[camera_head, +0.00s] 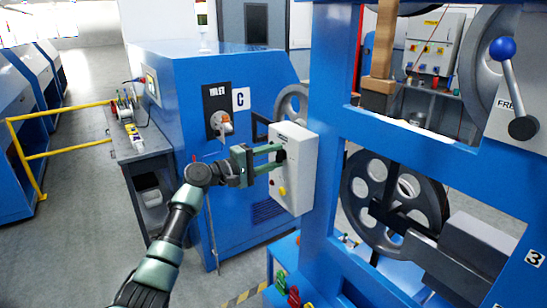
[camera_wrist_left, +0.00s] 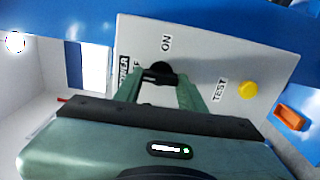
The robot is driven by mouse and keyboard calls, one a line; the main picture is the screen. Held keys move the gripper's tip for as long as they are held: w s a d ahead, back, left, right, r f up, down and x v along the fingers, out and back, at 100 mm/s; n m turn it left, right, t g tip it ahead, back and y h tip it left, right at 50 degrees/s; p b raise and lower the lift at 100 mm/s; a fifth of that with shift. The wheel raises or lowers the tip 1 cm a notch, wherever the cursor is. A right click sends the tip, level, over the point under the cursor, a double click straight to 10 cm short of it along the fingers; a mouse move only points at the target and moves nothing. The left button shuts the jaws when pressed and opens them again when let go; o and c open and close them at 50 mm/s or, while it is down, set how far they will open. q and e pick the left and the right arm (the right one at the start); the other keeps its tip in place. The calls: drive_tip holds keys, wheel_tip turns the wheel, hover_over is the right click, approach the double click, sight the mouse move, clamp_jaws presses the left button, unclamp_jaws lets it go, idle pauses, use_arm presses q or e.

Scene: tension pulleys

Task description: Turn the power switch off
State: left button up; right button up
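The power switch is a black knob (camera_wrist_left: 160,72) on a pale grey control box (camera_head: 300,167). In the left wrist view the word ON is readable beside it; the label at its left is partly hidden by a finger. My left gripper (camera_head: 281,155) is at the box front, its two green fingers on either side of the knob. They also show in the left wrist view (camera_wrist_left: 159,84). I cannot tell whether the fingers press on the knob or leave a small gap. My right gripper is not in view.
A yellow TEST button (camera_wrist_left: 248,90) sits on the same box. A blue machine frame (camera_head: 328,120) stands right of the box, with a large pulley wheel (camera_head: 357,188). A blue cabinet (camera_head: 180,110) stands behind my left arm. Open floor (camera_head: 85,230) lies at the left.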

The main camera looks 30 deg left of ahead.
use_arm(q)
drive_tip(key=o, duration=0.4)
drive_tip(key=shift+a, duration=0.1)
drive_tip(key=b+v, duration=0.3)
drive_tip(key=v, duration=0.4)
drive_tip(key=shift+s+a, duration=0.1)
drive_tip(key=shift+s, duration=0.3)
drive_tip(key=shift+f, duration=0.1)
